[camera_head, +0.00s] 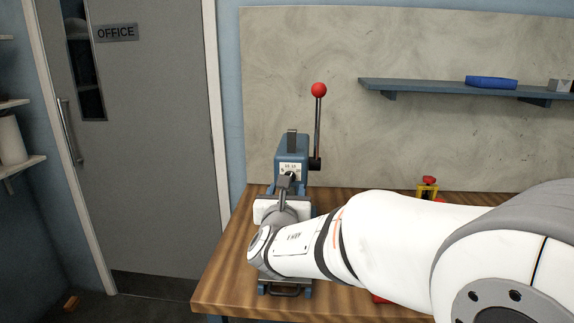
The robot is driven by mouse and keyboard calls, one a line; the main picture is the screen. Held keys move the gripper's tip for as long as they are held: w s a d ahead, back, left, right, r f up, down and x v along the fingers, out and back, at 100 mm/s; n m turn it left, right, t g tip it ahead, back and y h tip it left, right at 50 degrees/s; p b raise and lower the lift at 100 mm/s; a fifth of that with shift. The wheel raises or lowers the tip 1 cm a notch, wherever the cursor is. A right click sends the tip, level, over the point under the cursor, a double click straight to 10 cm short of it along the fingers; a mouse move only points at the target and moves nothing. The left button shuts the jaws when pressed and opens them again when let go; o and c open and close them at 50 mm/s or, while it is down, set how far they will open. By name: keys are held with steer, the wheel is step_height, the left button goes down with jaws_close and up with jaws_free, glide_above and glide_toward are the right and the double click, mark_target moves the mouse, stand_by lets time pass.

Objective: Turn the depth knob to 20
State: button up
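A blue bench machine (291,148) with a small pale label plate (290,169) stands on the wooden bench. A dark lever with a red ball (318,90) rises upright from its right side. My gripper (286,181) is in front of the machine, just below the label plate. It reaches or nearly reaches the machine's front; I cannot tell whether it touches. The depth knob cannot be made out; my gripper and wrist cover the middle of the machine. Whether the fingers are open or shut is not clear. The plate's lettering is too small to read surely.
My arm crosses the wooden bench (225,285) from the right and hides much of it. A yellow and red item (428,187) stands behind the arm. A wall shelf (430,88) holds a blue object (491,82). An office door (160,150) is at left.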

steer(key=w, duration=0.7)
steer(key=shift+w+p, duration=0.15)
steer(key=shift+p, duration=0.25)
steer(key=shift+d, duration=0.15)
steer(key=c, duration=0.9)
steer(key=shift+c, duration=0.3)
steer(key=m+b, duration=0.3)
steer(key=b, duration=0.2)
steer(key=m+b, duration=0.3)
steer(key=b, duration=0.3)
steer(key=m+b, duration=0.2)
steer(key=b, duration=0.3)
steer(key=shift+d+f+m, duration=0.1)
steer(key=shift+f+m, duration=0.15)
steer(key=shift+m, duration=0.15)
steer(key=shift+r+b, duration=0.1)
steer(key=shift+b, duration=0.3)
